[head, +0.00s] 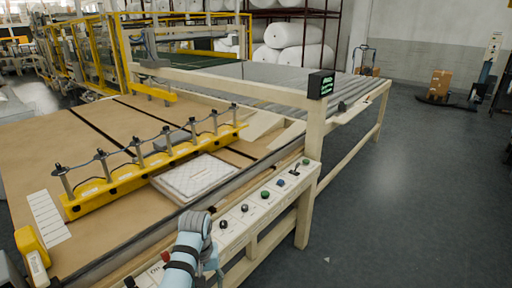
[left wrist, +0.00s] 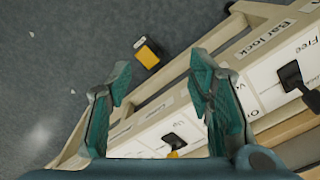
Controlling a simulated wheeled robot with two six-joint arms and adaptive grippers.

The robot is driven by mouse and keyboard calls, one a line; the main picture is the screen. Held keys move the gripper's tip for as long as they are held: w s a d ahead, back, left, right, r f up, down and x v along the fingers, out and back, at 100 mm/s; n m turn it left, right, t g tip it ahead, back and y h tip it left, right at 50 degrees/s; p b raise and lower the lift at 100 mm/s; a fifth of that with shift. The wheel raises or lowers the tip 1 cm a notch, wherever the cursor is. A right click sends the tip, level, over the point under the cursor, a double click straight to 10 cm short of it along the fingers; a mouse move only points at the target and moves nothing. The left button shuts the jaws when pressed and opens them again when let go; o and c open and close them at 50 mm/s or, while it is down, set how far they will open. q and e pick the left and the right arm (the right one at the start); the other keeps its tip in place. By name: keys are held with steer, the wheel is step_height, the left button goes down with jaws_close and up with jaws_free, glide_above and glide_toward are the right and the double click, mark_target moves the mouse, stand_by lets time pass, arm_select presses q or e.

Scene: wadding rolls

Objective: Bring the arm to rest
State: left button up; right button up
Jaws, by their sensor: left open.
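My left arm (head: 188,258) comes up from the bottom of the head view, in front of the control panel. Its gripper cannot be made out there. In the left wrist view my left gripper (left wrist: 153,82) is open, with two teal fingers spread apart and nothing between them. It is above the pale control panel (left wrist: 262,72), whose labels include "Bar lock" and "Free". A black lever (left wrist: 292,78) stands to the right of the fingers, apart from them. My right gripper is in neither view.
The panel (head: 262,208) carries several buttons and a lever along the table's front edge. A yellow clamp bar (head: 150,172) crosses the brown table above a white quilted pad (head: 195,178). A yellow-and-black object (left wrist: 148,53) is near the panel frame. Grey floor (head: 420,200) is open at right.

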arm_select(q)
steer(key=s+a+f, duration=0.3)
steer(key=s+f, duration=0.5)
steer(key=f, duration=0.5)
steer(key=s+a+f, duration=0.2)
steer(key=s+f, duration=0.5)
steer(key=f, duration=0.5)
steer(key=s+a+f, duration=0.2)
steer(key=s+f, duration=0.1)
steer(key=s, duration=0.7)
steer(key=s+a+f+m, duration=0.1)
steer(key=s+a+f, duration=0.2)
steer(key=s, duration=0.7)
steer(key=s+a+f+m+t, duration=0.1)
steer(key=s+a+f, duration=0.2)
steer(key=s, duration=0.7)
step_height(320, 180, down, 2)
steer(key=shift+a+f+y, duration=0.1)
steer(key=shift+a+y, duration=0.15)
steer(key=shift+y, duration=0.15)
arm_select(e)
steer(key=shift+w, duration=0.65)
arm_select(q)
steer(key=shift+c, duration=0.6)
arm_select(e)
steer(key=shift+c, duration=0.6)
